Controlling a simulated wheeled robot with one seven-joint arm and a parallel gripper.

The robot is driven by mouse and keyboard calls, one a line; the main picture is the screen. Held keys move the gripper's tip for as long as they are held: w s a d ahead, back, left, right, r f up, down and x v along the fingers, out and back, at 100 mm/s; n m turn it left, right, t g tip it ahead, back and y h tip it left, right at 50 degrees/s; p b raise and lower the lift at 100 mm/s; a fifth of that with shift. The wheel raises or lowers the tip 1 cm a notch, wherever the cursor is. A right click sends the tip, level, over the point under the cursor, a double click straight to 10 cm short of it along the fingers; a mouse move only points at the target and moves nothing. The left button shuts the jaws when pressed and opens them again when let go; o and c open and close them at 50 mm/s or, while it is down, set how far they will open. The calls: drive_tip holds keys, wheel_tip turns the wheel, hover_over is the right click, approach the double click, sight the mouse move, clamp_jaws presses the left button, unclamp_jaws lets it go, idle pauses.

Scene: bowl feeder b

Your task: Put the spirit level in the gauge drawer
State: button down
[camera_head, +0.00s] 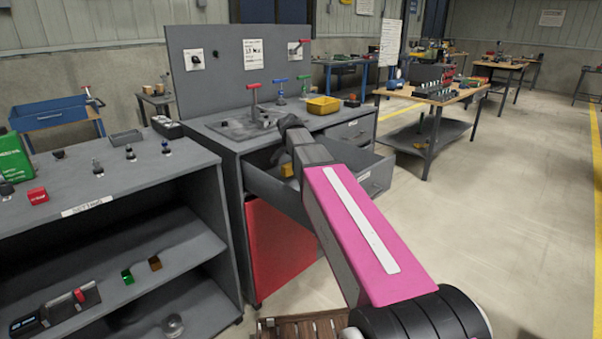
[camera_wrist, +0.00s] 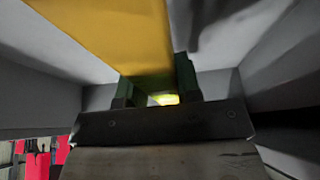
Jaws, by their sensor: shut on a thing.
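The spirit level (camera_wrist: 115,40) is a yellow bar with a bright yellow-green spot, between the dark green fingers of my gripper (camera_wrist: 159,90) in the wrist view. My gripper is shut on it. A yellow piece, apparently its end, shows inside the open drawer (camera_head: 375,182) in the head view (camera_head: 287,170). The drawer is grey and pulled out from the workbench; I cannot read any label on it. Grey walls surround the level in the wrist view, so it is down within the drawer. My arm hides the gripper in the head view; whether the level touches the floor cannot be told.
The workbench top holds a yellow bin (camera_head: 322,104) and a red T-handled tool (camera_head: 254,95). A closed drawer (camera_head: 352,130) sits behind the open one. A grey shelf unit (camera_head: 110,190) with small parts stands at left.

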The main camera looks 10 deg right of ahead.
drive_tip(key=shift+w+a+f, duration=0.25)
drive_tip(key=shift+w+f, duration=0.15)
drive_tip(key=shift+w, duration=0.2)
drive_tip(key=shift+f, duration=2)
drive_tip(key=c, duration=0.8)
unclamp_jaws()
drive_tip(key=shift+f, duration=0.1)
drive_tip(key=v, duration=1.2)
drive_tip(key=shift+r, duration=0.2)
drive_tip(key=shift+d, duration=0.1)
